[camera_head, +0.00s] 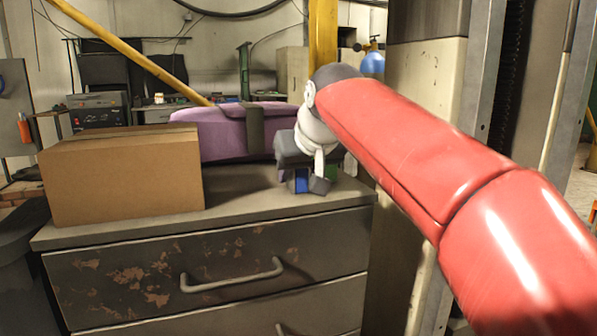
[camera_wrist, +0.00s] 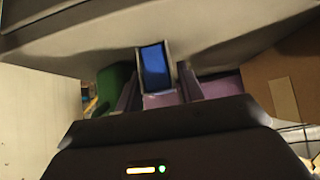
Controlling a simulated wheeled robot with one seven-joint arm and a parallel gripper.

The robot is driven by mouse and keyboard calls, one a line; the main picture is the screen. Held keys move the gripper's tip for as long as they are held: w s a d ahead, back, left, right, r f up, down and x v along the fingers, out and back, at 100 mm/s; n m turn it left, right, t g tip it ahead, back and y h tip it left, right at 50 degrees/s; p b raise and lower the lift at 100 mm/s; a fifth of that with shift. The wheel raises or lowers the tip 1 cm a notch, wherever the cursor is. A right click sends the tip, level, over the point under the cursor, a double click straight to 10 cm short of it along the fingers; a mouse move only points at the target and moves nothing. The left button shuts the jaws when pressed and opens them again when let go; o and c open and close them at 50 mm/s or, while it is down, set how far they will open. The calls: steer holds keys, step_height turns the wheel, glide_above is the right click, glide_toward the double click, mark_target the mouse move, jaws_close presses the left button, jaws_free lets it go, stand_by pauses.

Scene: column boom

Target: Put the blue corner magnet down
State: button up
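The blue corner magnet (camera_head: 302,181) is a small blue block with grey sides, at my gripper over the right part of the grey drawer cabinet's top (camera_head: 240,214). In the wrist view the magnet (camera_wrist: 155,68) sits between the tips of my gripper's two fingers (camera_wrist: 157,78), which lie close against its sides. My gripper (camera_head: 306,178) points down in the head view and appears shut on the magnet. I cannot tell whether the magnet's underside touches the cabinet top.
A green object (camera_head: 331,172) stands just right of the magnet; it shows in the wrist view (camera_wrist: 113,88) too. A cardboard box (camera_head: 120,182) covers the cabinet's left part. A purple case (camera_head: 215,133) lies behind. Bare top lies in front and between box and magnet.

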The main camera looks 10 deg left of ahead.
steer(key=v, duration=1.2)
